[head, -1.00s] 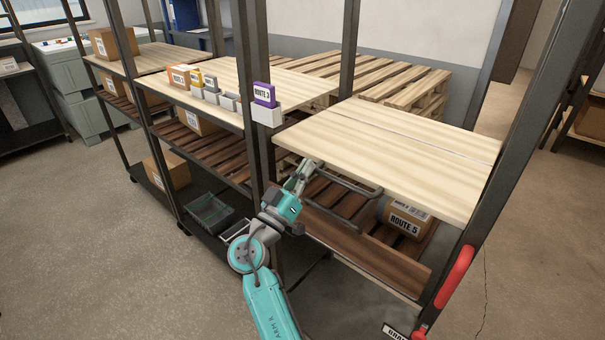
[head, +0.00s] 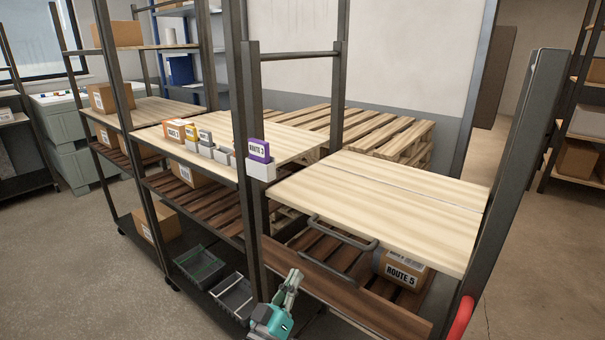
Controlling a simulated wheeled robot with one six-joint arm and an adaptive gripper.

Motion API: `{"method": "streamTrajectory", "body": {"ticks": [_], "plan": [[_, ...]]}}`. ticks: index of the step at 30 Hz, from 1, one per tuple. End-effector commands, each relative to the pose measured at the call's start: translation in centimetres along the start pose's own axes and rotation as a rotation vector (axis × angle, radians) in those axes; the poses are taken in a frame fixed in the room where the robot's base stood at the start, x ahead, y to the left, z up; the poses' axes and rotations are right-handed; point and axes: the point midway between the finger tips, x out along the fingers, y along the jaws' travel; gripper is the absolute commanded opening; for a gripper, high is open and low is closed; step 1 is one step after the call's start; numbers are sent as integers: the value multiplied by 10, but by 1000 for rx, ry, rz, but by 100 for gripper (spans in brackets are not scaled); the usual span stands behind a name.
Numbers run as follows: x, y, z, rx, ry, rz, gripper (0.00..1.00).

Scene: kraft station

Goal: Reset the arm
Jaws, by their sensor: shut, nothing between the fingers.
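My gripper (head: 292,280) shows at the bottom middle of the head view, in front of the rack's lower shelves. Its fingers are shut with nothing between them. The teal wrist (head: 270,321) shows below it, and the rest of the arm is out of the picture. The gripper appears clear of the dark handle (head: 345,238) and of the wooden front board (head: 350,290) to its right.
A cart with a light wooden top (head: 385,205) stands at the right. A ROUTE 5 box (head: 402,270) sits under it. A purple ROUTE 3 block (head: 258,151) stands in a white holder. Grey crates (head: 233,297) lie low at left. Open floor (head: 75,270) is at left.

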Motion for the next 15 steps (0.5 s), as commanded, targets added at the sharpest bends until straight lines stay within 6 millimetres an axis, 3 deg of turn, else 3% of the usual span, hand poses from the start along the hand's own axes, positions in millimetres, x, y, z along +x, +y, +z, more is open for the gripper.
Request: {"method": "streamTrajectory", "body": {"ticks": [1, 6, 15], "plan": [[-8, 5, 31, -27, -31, -40, 0], [-36, 23, 114, -85, -126, -186, 0], [-110, 73, 226, -121, -272, -419, 0]]}}
